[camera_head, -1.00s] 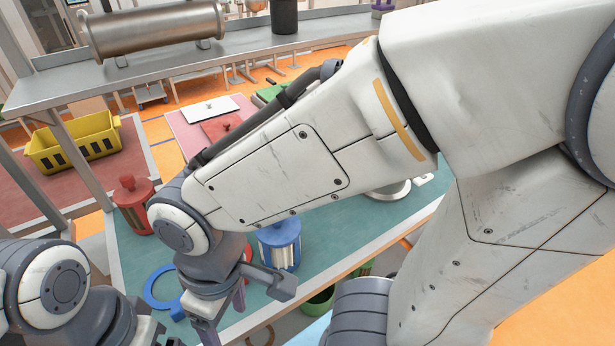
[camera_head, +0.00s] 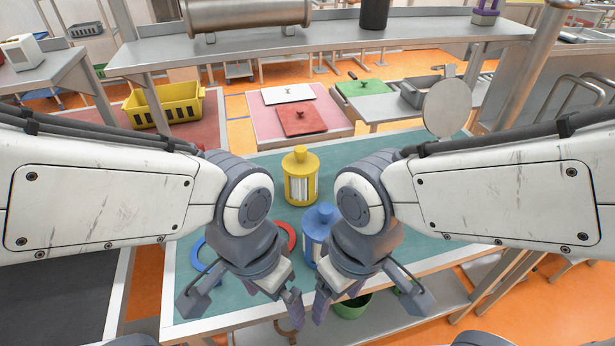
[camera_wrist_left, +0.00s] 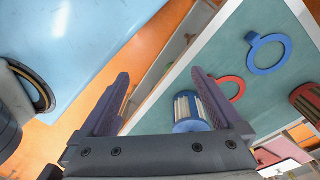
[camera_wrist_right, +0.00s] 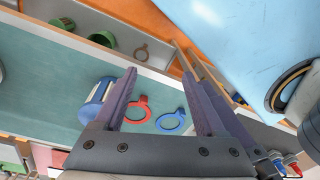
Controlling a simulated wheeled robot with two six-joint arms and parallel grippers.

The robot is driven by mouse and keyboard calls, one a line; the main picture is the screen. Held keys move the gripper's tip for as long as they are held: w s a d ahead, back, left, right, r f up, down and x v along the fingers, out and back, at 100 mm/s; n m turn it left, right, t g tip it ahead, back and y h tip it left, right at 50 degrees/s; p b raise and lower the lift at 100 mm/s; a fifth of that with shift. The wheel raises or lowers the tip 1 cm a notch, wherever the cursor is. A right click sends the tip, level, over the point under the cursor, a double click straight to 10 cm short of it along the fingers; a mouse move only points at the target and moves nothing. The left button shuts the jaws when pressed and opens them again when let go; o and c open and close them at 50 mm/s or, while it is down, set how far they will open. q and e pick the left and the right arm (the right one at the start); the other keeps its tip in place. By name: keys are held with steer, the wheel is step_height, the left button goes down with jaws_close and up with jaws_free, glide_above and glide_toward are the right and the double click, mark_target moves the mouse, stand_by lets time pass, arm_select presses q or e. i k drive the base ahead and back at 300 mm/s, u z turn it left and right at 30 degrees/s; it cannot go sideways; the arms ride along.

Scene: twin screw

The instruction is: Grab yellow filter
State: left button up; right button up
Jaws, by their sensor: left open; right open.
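The yellow filter (camera_head: 301,178) stands upright on the teal table, with a knobbed yellow lid and a pale ribbed middle. It shows in the head view between my two wrists and appears in neither wrist view. The blue filter (camera_head: 316,222) stands nearer, partly hidden by my right wrist; it also shows in the left wrist view (camera_wrist_left: 187,126) and the right wrist view (camera_wrist_right: 93,112). My left gripper (camera_head: 242,303) and right gripper (camera_head: 370,298) are open and empty, on the near side of both filters, close to the table's front edge.
A red ring (camera_wrist_left: 242,89) and a blue ring (camera_wrist_left: 286,47) lie on the table. A red filter (camera_wrist_left: 308,100) shows at the left wrist view's right edge. A grey shelf (camera_head: 330,40) spans the back. A yellow crate (camera_head: 165,112) stands back left. Table space right of the yellow filter looks clear.

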mark_target(301, 167)
steer(key=u, duration=0.05)
steer(key=k, duration=0.5)
steer(key=z, duration=1.65)
steer(key=i, duration=1.1)
steer(key=u, duration=2.7)
steer(key=i, duration=0.5)
steer(key=z, duration=0.05)
